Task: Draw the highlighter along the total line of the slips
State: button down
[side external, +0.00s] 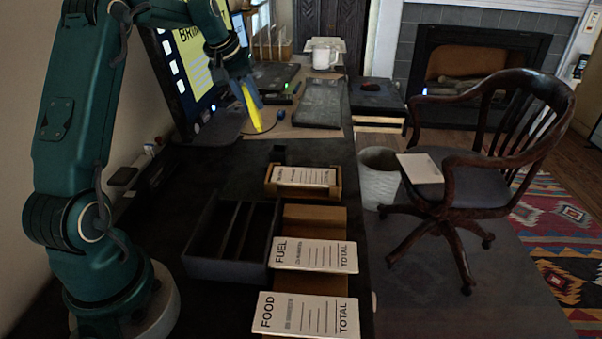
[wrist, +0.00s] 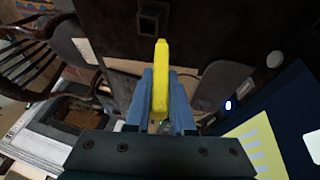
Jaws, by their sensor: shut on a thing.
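My gripper (side external: 240,85) is shut on the yellow highlighter (side external: 251,106) and holds it in the air above the far part of the desk, tilted with its lower end down. In the wrist view the highlighter (wrist: 161,75) stands between the two blue fingers (wrist: 160,100). In the side view the FOOD slip (side external: 308,315) lies nearest, on a brown block. The FUEL slip (side external: 314,255) lies behind it on another brown block. Each has TOTAL printed at its right end. A third slip (side external: 303,176) sits in a wooden tray farther back. The highlighter is apart from all slips.
A dark divided tray (side external: 229,270) stands left of the slips. A monitor (side external: 185,60) is close beside my gripper. A keyboard (side external: 320,102), a white mug (side external: 324,57) and pens are at the back. A chair (side external: 455,185) and bin (side external: 380,180) stand right of the desk.

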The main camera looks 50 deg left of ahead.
jog(key=shift+n+t+h, duration=0.3)
jog(key=shift+t+h, duration=0.1)
jog(key=shift+t, duration=0.1)
jog(key=shift+w+d+f, duration=0.3)
jog(key=shift+w+f, duration=0.15)
jog(key=shift+f, duration=0.8)
jog(key=shift+w+d+f, duration=0.25)
jog(key=shift+w+f, duration=0.2)
jog(key=shift+f, duration=0.85)
jog(key=shift+w+d+f, duration=0.3)
jog(key=shift+w+f, duration=0.15)
jog(key=shift+f, duration=0.8)
jog(key=shift+f, duration=0.5)
notch_tip(320, 180, up, 7)
jog(key=shift+r, duration=0.15)
